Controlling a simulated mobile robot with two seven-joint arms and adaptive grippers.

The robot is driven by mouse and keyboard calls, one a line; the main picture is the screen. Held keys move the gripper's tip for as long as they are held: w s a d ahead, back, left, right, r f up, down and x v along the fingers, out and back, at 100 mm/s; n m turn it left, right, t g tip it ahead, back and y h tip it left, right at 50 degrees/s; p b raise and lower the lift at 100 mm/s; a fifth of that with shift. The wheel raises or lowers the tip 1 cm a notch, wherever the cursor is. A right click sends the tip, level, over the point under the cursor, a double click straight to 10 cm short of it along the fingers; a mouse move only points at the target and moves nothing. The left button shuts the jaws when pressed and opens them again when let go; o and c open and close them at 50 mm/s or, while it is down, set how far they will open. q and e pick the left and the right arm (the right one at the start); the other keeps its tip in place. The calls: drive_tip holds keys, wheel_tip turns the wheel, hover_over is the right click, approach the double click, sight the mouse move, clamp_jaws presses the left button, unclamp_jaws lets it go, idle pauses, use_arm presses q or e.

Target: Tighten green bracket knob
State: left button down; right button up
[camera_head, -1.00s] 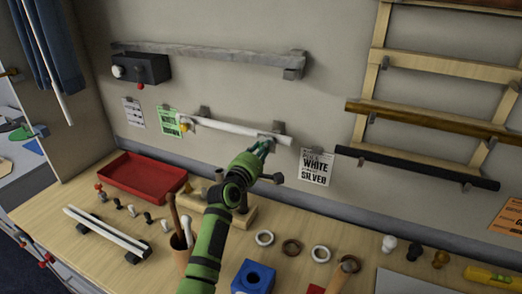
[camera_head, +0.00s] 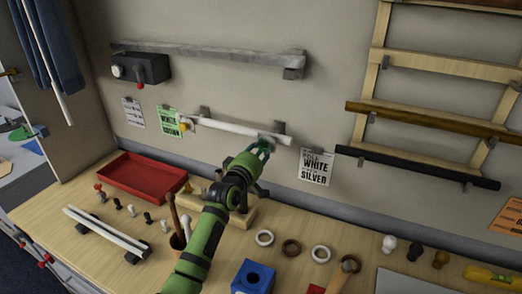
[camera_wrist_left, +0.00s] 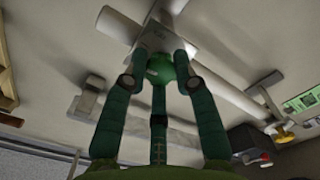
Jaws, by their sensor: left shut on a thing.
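The green bracket knob (camera_wrist_left: 159,66) is under a grey wall bracket (camera_wrist_left: 165,38) in the left wrist view. My left gripper (camera_head: 262,146) is at the right end of the white rod (camera_head: 228,126) on the wall. Its green fingers are shut on the knob, one finger on each side. In the head view the fingers mostly hide the knob. The white rod rests in wall brackets, with a yellow knob (camera_head: 185,127) at its left end. My right gripper is in neither view.
A green card (camera_head: 170,121) and a white card (camera_head: 316,166) hang beside the rod. A grey rail (camera_head: 210,54) and a dark box (camera_head: 150,68) are above. The bench below holds a red tray (camera_head: 145,175), a blue block (camera_head: 253,278), rings and finials.

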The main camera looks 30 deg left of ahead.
use_arm(q)
drive_tip(key=shift+d+f+m, duration=0.1)
drive_tip(key=shift+m, duration=1.2)
drive_tip(key=shift+f+m, duration=0.1)
drive_tip(key=shift+m, duration=0.2)
drive_tip(key=c, duration=1)
unclamp_jaws()
drive_tip(key=s, duration=1.2)
drive_tip(key=shift+d, duration=0.4)
